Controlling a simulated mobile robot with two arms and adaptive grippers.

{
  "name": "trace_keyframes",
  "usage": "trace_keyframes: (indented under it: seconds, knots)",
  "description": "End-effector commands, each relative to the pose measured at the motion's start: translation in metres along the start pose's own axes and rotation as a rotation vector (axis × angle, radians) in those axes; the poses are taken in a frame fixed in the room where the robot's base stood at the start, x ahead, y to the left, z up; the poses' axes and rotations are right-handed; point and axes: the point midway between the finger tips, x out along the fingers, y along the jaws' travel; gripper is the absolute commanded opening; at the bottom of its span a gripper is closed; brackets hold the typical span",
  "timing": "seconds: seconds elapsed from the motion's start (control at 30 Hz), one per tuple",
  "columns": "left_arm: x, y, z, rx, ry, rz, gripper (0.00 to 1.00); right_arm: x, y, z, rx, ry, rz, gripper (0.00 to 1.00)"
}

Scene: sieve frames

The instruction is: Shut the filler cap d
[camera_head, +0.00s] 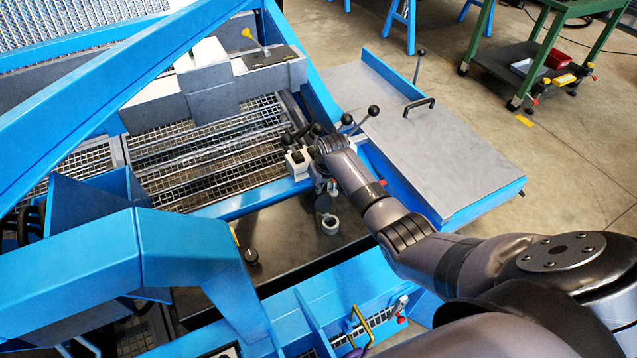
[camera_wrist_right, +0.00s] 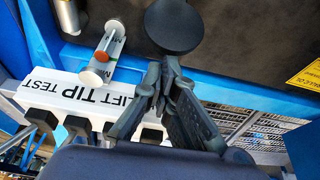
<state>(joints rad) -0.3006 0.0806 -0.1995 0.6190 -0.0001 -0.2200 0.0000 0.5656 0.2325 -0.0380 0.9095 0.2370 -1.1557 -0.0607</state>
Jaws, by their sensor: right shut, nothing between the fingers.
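The filler cap appears to be the dark round disc (camera_wrist_right: 173,25) just beyond my fingertips in the wrist view. In the head view, a small grey ring-shaped neck (camera_head: 331,225) stands on the dark tank top, with a dark rounded piece (camera_head: 323,203) beside it, partly under my gripper; I take this for the raised cap. My right gripper (camera_wrist_right: 163,70) is shut and empty, its tips close to the disc's edge; I cannot tell whether they touch. In the head view, the right gripper (camera_head: 321,184) points down above the neck, partly hidden by my wrist. My left gripper is not in view.
A white control box (camera_wrist_right: 70,95) marked LIFT, TIP, TEST with black levers sits close to my right gripper. A black knob (camera_head: 252,256) is on the dark tank top (camera_head: 290,240). Blue frame beams (camera_head: 180,240) surround the tank. A grey-topped panel (camera_head: 430,150) lies to the right.

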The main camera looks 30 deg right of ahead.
Motion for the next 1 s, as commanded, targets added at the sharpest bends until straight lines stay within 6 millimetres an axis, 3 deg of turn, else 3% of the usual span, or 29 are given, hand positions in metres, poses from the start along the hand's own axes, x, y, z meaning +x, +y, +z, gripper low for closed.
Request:
trace_keyframes:
  seconds: [0.57, 0.83, 1.0]
  knots:
    - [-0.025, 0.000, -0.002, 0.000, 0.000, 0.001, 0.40, -0.011, 0.001, 0.009, 0.000, 0.112, 0.001, 0.00]
    - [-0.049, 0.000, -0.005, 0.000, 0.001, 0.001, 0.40, -0.022, 0.001, 0.025, 0.000, 0.292, 0.000, 0.00]
    - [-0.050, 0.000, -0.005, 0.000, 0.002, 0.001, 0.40, -0.025, 0.001, 0.040, 0.000, 0.455, 0.000, 0.00]
